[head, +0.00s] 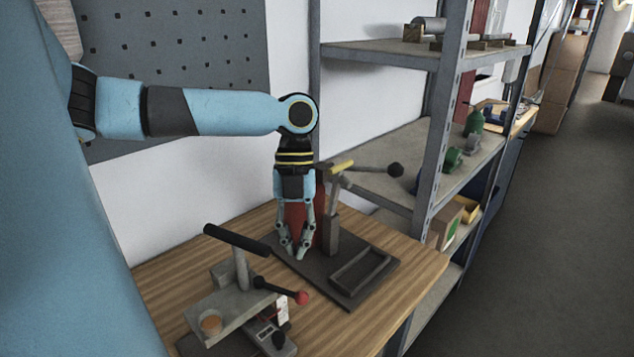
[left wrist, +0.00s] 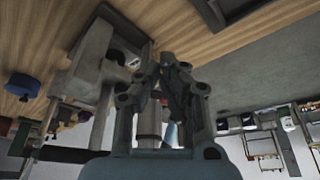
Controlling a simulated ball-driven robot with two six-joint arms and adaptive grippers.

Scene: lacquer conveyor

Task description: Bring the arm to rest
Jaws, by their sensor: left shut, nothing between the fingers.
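My left gripper (head: 299,256) hangs pointing down at the end of the blue left arm (head: 230,112) in the head view. It is over the dark base plate (head: 345,297) of a press-like tool on the wooden bench (head: 415,262). Its fingers are together with nothing between them. In the left wrist view the fingers (left wrist: 172,62) also show close together. A grey upright post (head: 331,228) with a lever stands just right of the gripper in the head view. Whether they touch I cannot tell. My right gripper is not in view.
A second tool with a black-handled lever (head: 236,240) and a red-knobbed lever (head: 302,298) stands at the front left of the bench. Metal shelving (head: 432,160) stands behind. The floor (head: 520,220) at right is clear.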

